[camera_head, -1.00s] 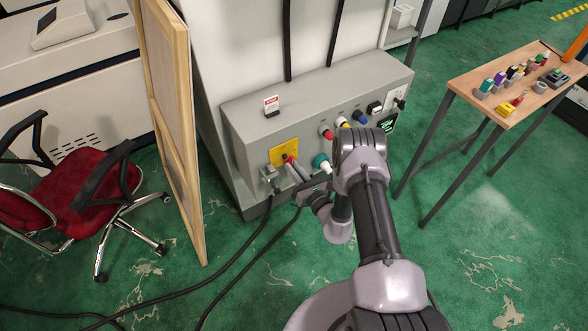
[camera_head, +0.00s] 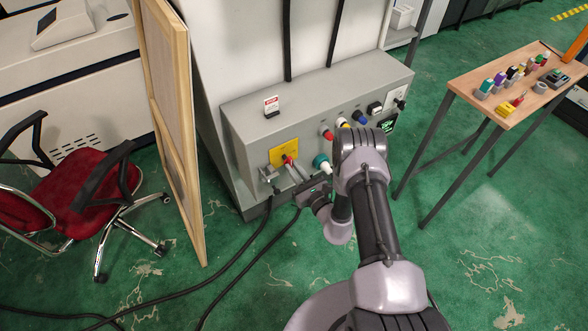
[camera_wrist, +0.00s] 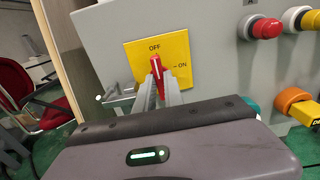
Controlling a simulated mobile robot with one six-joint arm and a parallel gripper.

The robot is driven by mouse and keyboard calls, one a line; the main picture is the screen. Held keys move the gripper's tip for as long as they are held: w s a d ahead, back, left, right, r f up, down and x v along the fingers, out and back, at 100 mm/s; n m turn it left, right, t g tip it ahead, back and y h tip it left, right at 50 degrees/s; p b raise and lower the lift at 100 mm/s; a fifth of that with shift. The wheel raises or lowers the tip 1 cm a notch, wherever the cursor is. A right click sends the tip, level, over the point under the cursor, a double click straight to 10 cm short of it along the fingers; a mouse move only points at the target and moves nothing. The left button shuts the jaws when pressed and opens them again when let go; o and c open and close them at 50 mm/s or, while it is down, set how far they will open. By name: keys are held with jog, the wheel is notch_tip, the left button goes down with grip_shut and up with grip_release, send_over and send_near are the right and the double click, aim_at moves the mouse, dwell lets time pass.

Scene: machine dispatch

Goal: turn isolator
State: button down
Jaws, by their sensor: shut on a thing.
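The isolator is a red handle (camera_wrist: 156,68) on a yellow plate (camera_wrist: 184,52), marked OFF at the top and ON at the right. The handle stands nearly upright, its upper end just below OFF. In the head view the red handle (camera_head: 288,159) shows at the left of the grey cabinet's front. My gripper (camera_wrist: 160,88) is shut on the handle, with one finger on each side. The fingers hide part of the handle's lower end. My gripper also shows in the head view (camera_head: 293,166), reaching in from the right.
The grey cabinet (camera_head: 240,128) carries a red button (camera_head: 327,133), a teal knob (camera_head: 321,161) and a small tag (camera_head: 271,106). A metal hasp (camera_wrist: 116,98) sits left of the plate. An orange ring (camera_wrist: 292,98) is at the right. A wooden panel (camera_head: 180,130) stands at the left. Cables cross the floor.

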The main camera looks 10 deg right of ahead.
jog(key=c, duration=1.4)
grip_release()
jog(key=shift+c, duration=0.2)
jog(key=p+v, duration=0.5)
jog(key=v, duration=1.2)
jog(key=shift+s, duration=0.15)
